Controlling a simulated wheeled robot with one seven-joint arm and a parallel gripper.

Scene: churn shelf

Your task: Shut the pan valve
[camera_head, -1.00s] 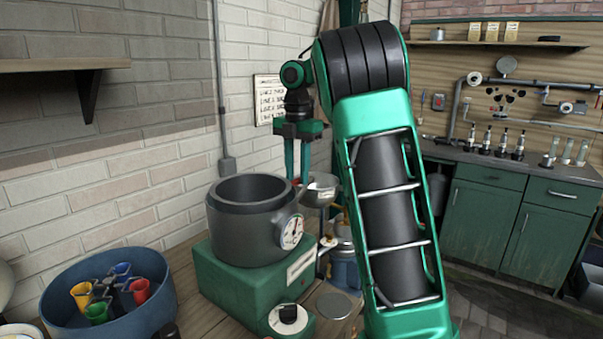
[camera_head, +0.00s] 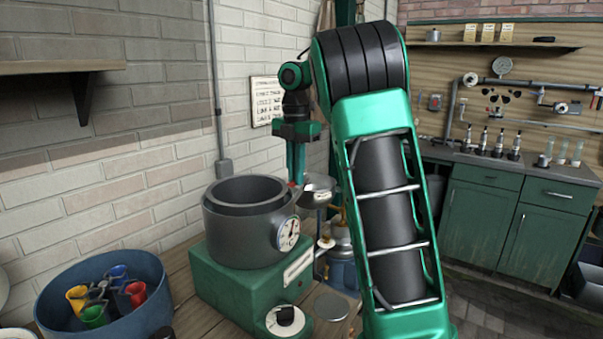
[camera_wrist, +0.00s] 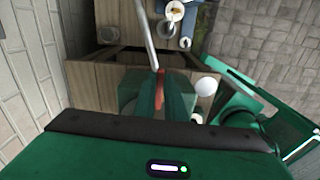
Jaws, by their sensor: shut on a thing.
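My gripper (camera_head: 296,182) points down beside the right rim of a dark grey pot (camera_head: 240,235), and its fingers are together. In the wrist view, my gripper (camera_wrist: 159,97) is shut on a red handle (camera_wrist: 160,84), which appears to be the pan valve's. A pale metal rod (camera_wrist: 147,35) runs away from the red handle toward the top. In the head view only a small bit of red shows at the fingertips. A shiny metal pan (camera_head: 319,187) is just right of the fingers. The valve's body is hidden.
The pot, with a round gauge (camera_head: 288,235), stands on a green base (camera_head: 240,272) with a black knob (camera_head: 286,315) in front. A blue tub (camera_head: 60,300) of coloured cups is at left. The brick wall (camera_head: 140,185) is close behind.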

